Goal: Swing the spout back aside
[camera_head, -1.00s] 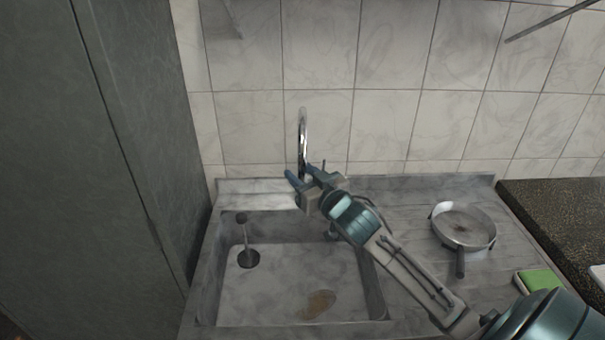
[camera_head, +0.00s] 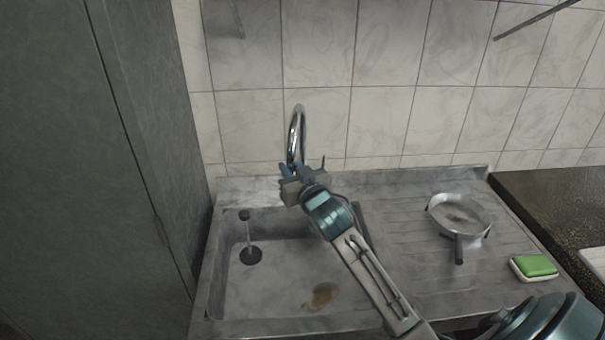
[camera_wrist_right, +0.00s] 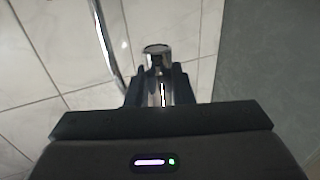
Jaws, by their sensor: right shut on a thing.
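The chrome spout (camera_head: 298,125) arches up behind the sink, in front of the tiled wall. My right gripper (camera_head: 292,171) is at its lower front end, above the sink's back edge, and is shut on it. In the right wrist view, the spout's round chrome end (camera_wrist_right: 157,53) sits between the dark fingers (camera_wrist_right: 160,90), and its curved tube (camera_wrist_right: 107,42) rises at the left. The gripper hides the spout's foot in the head view. My left gripper is not in view.
The steel sink basin (camera_head: 275,285) lies below, with a dark drain piece (camera_head: 250,255) and a brown stain (camera_head: 321,296). A tall grey cabinet (camera_head: 90,170) closes off the left.

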